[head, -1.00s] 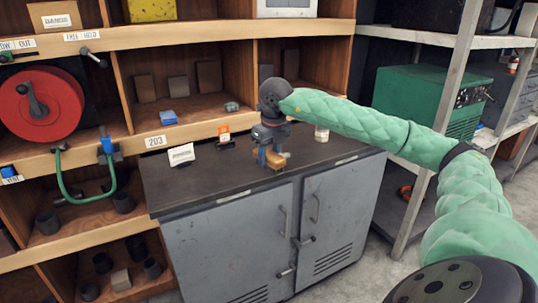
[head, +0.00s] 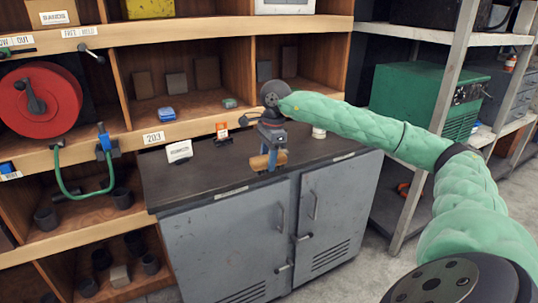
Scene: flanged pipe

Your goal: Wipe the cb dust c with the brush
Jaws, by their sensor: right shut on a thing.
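My right gripper (head: 272,162) points down over the dark top of the grey cabinet (head: 205,177), near its front edge. It is shut on a small tan, wooden-looking piece that I take for the brush (head: 261,163). The brush is at or just above the cabinet top; I cannot tell if it touches. Its bristles are not clear. I cannot make out any dust on the top. My left gripper is not in view.
A white label card (head: 179,151), an orange-and-white item (head: 222,131) and a small pale jar (head: 319,131) stand at the back of the top. Wooden shelving with a red hose reel (head: 38,101) is behind and left. A metal rack with a green box (head: 420,95) is right.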

